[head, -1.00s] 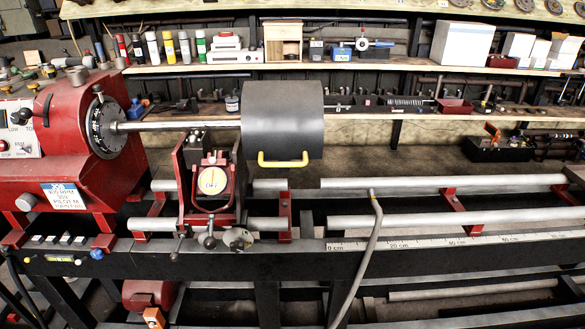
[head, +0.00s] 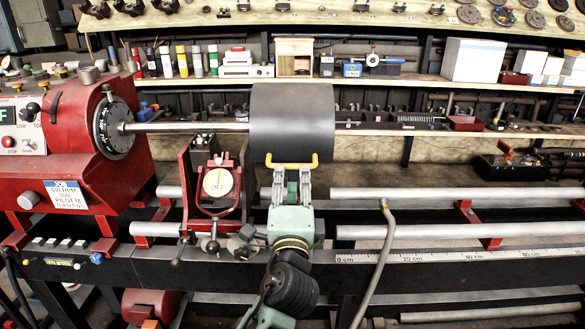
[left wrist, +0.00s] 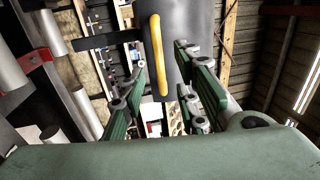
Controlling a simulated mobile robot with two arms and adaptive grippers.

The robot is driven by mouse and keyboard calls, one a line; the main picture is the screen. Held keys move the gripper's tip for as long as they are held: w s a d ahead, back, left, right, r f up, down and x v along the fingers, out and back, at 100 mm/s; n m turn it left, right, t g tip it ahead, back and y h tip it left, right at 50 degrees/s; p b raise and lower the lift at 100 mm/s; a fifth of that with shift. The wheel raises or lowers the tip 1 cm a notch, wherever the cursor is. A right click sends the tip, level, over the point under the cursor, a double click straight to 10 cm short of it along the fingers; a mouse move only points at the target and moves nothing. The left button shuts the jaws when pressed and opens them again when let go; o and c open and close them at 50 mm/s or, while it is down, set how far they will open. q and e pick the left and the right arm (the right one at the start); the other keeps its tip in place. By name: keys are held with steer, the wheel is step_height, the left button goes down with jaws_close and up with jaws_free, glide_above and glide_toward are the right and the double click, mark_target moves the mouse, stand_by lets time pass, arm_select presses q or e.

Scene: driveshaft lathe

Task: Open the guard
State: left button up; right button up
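The guard (head: 292,110) is a dark grey cylindrical cover over the horizontal shaft (head: 190,127), and it appears closed. Its yellow handle (head: 280,163) sits at the lower front edge. My left gripper (head: 292,178) is right at the handle from below and in front, its fingers pointing up. In the left wrist view the yellow handle (left wrist: 158,55) shows ahead between the two open fingers (left wrist: 160,85), with a gap on either side. The guard (left wrist: 185,45) fills the space behind the handle. My right gripper is not in view.
The red headstock (head: 75,140) and chuck stand at the left. A red support with a round dial (head: 218,182) is just left of my gripper. A grey hose (head: 384,250) rises at the right. Shelves (head: 420,80) with tools run behind.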

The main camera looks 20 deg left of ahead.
mark_target(293, 168)
arm_select(q)
steer(key=x, duration=0.6)
steer(key=shift+w+p, duration=0.15)
steer(key=shift+p, duration=0.2)
jaws_close()
